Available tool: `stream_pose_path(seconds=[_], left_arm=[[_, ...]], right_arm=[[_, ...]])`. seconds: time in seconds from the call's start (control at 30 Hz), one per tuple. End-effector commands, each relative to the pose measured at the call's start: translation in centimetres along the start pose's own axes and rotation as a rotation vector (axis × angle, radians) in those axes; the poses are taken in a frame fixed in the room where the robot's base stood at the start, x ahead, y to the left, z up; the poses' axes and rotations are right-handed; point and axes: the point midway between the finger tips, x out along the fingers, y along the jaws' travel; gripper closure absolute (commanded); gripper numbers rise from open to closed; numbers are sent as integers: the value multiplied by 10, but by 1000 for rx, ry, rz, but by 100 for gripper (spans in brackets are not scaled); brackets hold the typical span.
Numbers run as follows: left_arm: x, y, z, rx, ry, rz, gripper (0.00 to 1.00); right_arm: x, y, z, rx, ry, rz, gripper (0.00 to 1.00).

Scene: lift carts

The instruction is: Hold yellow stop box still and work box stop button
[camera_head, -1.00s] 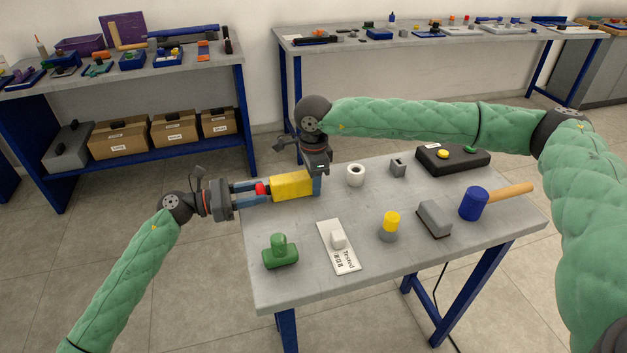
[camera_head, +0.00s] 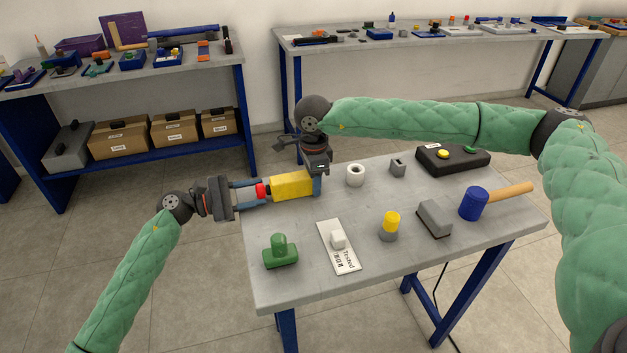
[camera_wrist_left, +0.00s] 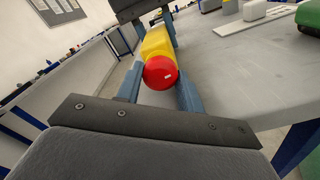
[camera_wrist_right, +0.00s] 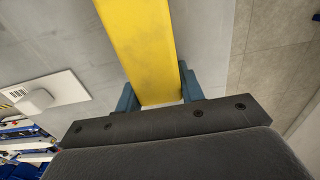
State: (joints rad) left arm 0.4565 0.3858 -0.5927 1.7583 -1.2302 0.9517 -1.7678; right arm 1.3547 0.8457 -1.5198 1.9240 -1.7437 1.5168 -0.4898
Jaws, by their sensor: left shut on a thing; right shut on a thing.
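The yellow stop box (camera_head: 293,186) lies near the table's far left edge, with its red stop button (camera_head: 262,191) on its left end. My right gripper (camera_head: 316,184) comes down from above and is shut on the yellow box near its right end; the right wrist view shows the box (camera_wrist_right: 140,45) between its fingers (camera_wrist_right: 160,95). My left gripper (camera_head: 258,190) comes in from the left, its fingers on either side of the red button. In the left wrist view the red button (camera_wrist_left: 160,73) sits between the two fingers (camera_wrist_left: 158,90), which are shut on it.

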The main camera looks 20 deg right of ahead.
Motion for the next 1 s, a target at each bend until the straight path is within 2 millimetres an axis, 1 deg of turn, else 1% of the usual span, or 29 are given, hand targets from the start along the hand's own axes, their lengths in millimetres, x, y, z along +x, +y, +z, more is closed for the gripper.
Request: stream_pose_path(seconds=[0.47,0.5,0.57,0.6,1.0], left_arm=[[-6,0,-1,-5,2,0,85],[-6,0,-1,-5,2,0,57],[-5,-1,-1,-6,2,0,45],[-5,-1,-1,-6,2,-1,37],[-6,-4,-4,-10,3,-4,37]], right_arm=[[0,1,1,-3,-1,1,91],[0,1,1,-3,-1,1,91],[0,1,1,-3,-1,1,91],[0,1,1,-3,-1,0,91],[0,0,0,-1,-1,0,91]])
